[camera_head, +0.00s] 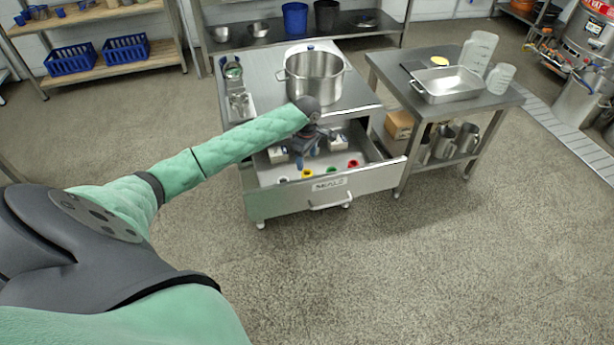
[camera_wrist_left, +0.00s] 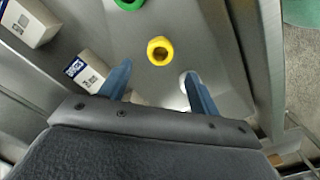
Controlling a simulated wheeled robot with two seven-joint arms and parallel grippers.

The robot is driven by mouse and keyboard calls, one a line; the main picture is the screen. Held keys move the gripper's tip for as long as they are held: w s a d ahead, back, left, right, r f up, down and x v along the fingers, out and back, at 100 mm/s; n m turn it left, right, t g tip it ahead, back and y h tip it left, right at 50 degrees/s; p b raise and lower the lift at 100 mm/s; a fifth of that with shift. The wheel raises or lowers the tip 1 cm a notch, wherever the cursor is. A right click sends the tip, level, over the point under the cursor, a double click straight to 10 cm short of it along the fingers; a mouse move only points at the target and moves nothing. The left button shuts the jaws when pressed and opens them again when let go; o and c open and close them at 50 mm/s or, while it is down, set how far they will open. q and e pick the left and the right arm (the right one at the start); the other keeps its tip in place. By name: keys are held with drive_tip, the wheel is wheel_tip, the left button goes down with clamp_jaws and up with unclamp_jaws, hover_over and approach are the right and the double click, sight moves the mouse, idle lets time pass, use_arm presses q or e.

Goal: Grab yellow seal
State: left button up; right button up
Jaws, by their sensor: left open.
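The yellow seal (camera_head: 306,174) is a small ring lying in the open drawer (camera_head: 352,183), between a pale seal (camera_head: 283,180) and the green seal (camera_head: 332,170). In the left wrist view the yellow seal (camera_wrist_left: 160,50) lies beyond the fingertips, with its hole facing up. My left gripper (camera_head: 309,150) is over the drawer. Its blue fingers (camera_wrist_left: 159,80) are apart with nothing held between them. The pale seal (camera_wrist_left: 186,80) is partly hidden by the right-hand finger. My right gripper is not in view.
A red seal (camera_head: 353,163) lies farther right in the drawer. White boxes (camera_wrist_left: 92,70) sit in the drawer near the gripper. A steel pot (camera_head: 314,75) stands on the table above. A side table (camera_head: 385,68) with a metal tray (camera_head: 447,84) stands to the right.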

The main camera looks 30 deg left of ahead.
sight(307, 173)
use_arm(q)
drive_tip(key=shift+d+f+p, duration=0.1)
drive_tip(key=shift+f+p, duration=0.2)
drive_tip(key=shift+f, duration=3.15)
drive_tip(key=c, duration=1.1)
